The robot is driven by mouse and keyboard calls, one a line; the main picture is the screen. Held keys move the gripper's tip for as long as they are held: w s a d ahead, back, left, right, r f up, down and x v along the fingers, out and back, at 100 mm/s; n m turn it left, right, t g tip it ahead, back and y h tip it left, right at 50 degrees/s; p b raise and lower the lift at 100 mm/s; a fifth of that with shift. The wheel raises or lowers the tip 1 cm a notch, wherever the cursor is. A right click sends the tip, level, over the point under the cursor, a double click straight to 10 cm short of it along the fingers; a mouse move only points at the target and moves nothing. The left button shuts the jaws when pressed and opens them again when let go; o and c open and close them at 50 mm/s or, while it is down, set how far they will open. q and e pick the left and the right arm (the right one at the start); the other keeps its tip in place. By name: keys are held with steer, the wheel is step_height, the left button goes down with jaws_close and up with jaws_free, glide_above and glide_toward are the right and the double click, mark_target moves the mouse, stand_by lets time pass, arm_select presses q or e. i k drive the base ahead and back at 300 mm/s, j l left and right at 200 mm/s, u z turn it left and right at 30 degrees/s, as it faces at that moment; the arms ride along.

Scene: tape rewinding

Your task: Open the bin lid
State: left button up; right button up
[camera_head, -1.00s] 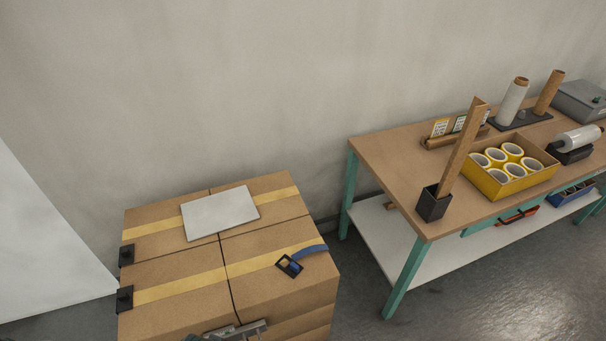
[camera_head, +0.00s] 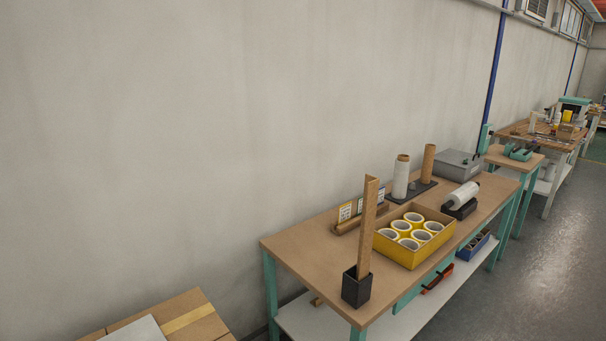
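A grey lidded box (camera_head: 458,164) stands at the far right end of the near workbench, against the wall. Its top looks closed, and it is the only thing in view that resembles a bin with a lid. It is small at this distance, so its lid edge and handle cannot be made out clearly. Neither of my grippers is in view.
The wooden workbench (camera_head: 300,245) with teal legs holds a yellow box of tape rolls (camera_head: 410,252), a black holder (camera_head: 357,288) with a tall cardboard piece, upright rolls and a film roll (camera_head: 464,195). Cardboard boxes (camera_head: 190,312) are at lower left. Grey floor (camera_head: 560,240) lies clear at right.

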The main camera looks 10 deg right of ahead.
mark_target(453, 157)
steer(key=i+l+z, duration=0.15)
steer(key=l, duration=0.2)
steer(key=l+z, duration=0.2)
steer(key=l, duration=0.2)
steer(key=i+l+z, duration=0.5)
steer(key=l, duration=0.15)
steer(key=i+l+z, duration=0.45)
steer(key=i, duration=0.15)
steer(key=i+l+z, duration=0.2)
steer(key=i+z, duration=0.3)
steer(key=i, duration=2.7)
steer(key=i+l+u, duration=0.1)
steer(key=i, duration=0.5)
steer(key=i+l, duration=0.15)
steer(key=i, duration=0.5)
steer(key=i+u, duration=0.4)
steer(key=i+l+u, duration=0.1)
steer(key=i+u, duration=0.15)
steer(key=u, duration=0.2)
steer(key=i+l+u, duration=0.2)
steer(key=u, duration=0.2)
steer(key=i+l+u, duration=0.45)
steer(key=k+j, duration=0.05)
steer(key=j, duration=0.05)
